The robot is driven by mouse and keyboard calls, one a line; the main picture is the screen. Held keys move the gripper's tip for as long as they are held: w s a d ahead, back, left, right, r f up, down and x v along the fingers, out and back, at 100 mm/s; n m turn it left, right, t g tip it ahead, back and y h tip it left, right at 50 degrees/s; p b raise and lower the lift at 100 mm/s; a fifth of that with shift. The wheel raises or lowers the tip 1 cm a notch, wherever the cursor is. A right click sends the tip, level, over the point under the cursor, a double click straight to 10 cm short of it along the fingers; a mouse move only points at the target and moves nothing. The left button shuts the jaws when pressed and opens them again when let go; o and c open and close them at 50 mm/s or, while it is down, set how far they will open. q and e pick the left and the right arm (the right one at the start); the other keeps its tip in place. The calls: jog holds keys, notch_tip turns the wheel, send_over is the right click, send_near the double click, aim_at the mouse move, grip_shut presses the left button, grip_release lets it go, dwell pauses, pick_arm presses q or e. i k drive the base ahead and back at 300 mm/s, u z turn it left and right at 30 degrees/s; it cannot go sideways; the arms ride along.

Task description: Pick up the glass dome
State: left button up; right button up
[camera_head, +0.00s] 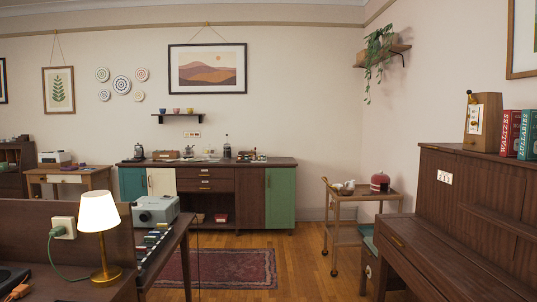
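I cannot make out a glass dome for certain in the head view. Small items stand on the dark wooden sideboard (290,162) against the back wall, too small to identify surely. They include a dark item (138,153) at its left end and a dark bottle (227,148) right of its middle. A rounded red object (380,181) and a small pale object (347,187) sit on a wooden trolley (368,195) at the right. Neither of my grippers is in view.
A lit lamp (99,213) and a grey machine (156,210) stand on near furniture at left. A dark upright piano (462,215) fills the right, with a stool (367,262) beside it. Open floor with a red rug (222,268) lies between.

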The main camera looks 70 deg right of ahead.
aim_at(210, 149)
jog(key=z, duration=1.2)
jog(key=i, duration=0.65)
jog(key=z, duration=1.15)
jog(key=i, duration=2.25)
jog(key=z, duration=0.5)
jog(key=i, duration=2.45)
jog(key=u, duration=0.85)
jog(key=i, duration=1.95)
jog(key=u, duration=0.6)
